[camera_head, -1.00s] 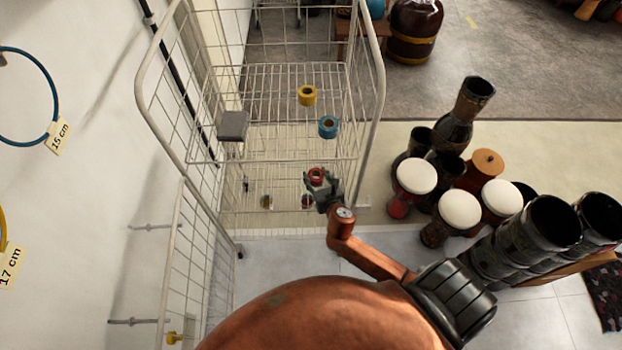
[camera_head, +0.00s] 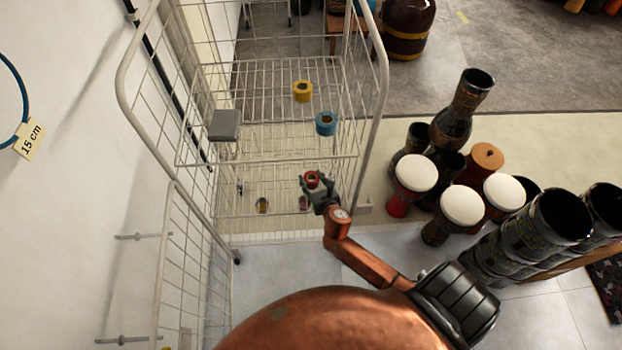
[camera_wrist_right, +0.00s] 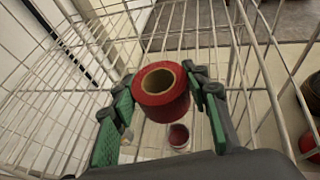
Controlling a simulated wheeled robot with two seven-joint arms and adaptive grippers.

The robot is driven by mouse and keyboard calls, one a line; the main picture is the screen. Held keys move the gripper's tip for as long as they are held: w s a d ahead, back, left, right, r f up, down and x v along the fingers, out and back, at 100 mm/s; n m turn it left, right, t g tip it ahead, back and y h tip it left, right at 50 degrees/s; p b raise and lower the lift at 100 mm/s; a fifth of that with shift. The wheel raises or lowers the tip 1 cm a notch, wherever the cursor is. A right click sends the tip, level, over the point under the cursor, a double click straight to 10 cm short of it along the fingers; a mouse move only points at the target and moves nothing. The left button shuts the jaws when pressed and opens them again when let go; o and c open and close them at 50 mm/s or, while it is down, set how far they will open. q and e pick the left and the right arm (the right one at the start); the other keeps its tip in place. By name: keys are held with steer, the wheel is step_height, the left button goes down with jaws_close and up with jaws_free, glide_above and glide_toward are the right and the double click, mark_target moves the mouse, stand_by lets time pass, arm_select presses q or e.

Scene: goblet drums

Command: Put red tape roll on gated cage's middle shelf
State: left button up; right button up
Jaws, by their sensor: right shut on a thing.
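The red tape roll (camera_wrist_right: 162,90) is between the green-padded fingers of my right gripper (camera_wrist_right: 160,98), which is shut on it. In the head view the red tape roll (camera_head: 312,179) shows small in the right gripper (camera_head: 318,186), at the front of the cage opening and below the middle shelf's front edge in the picture. The gated cage (camera_head: 372,120) is white wire. Its middle shelf (camera_head: 250,95) carries a yellow tape roll (camera_head: 302,91), a blue tape roll (camera_head: 326,123) and a grey box (camera_head: 224,125). My left gripper is not in view.
Two small rolls, one yellowish (camera_head: 262,205) and one reddish (camera_head: 303,203), sit lower in the cage. The open gate (camera_head: 168,260) stands at the left by the white wall. Several goblet drums (camera_head: 462,205) crowd the right side. The shelf's front middle is bare.

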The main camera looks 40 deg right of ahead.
steer(key=shift+f, duration=0.2)
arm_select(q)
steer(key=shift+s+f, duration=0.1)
arm_select(e)
steer(key=o, duration=1.3)
steer(key=shift+r, duration=0.1)
steer(key=shift+r, duration=0.15)
steer(key=shift+s+a+r, duration=0.1)
steer(key=shift+s+r, duration=0.05)
steer(key=shift+s, duration=0.2)
steer(key=p+v, duration=0.3)
steer(key=v, duration=0.7)
steer(key=shift+s+a+r, duration=0.1)
steer(key=shift+s, duration=0.05)
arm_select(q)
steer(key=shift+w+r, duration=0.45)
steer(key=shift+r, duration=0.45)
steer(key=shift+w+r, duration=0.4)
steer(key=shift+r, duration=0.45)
arm_select(e)
steer(key=shift+s+a+r, duration=0.1)
steer(key=shift+s+a, duration=0.05)
steer(key=shift+s, duration=0.25)
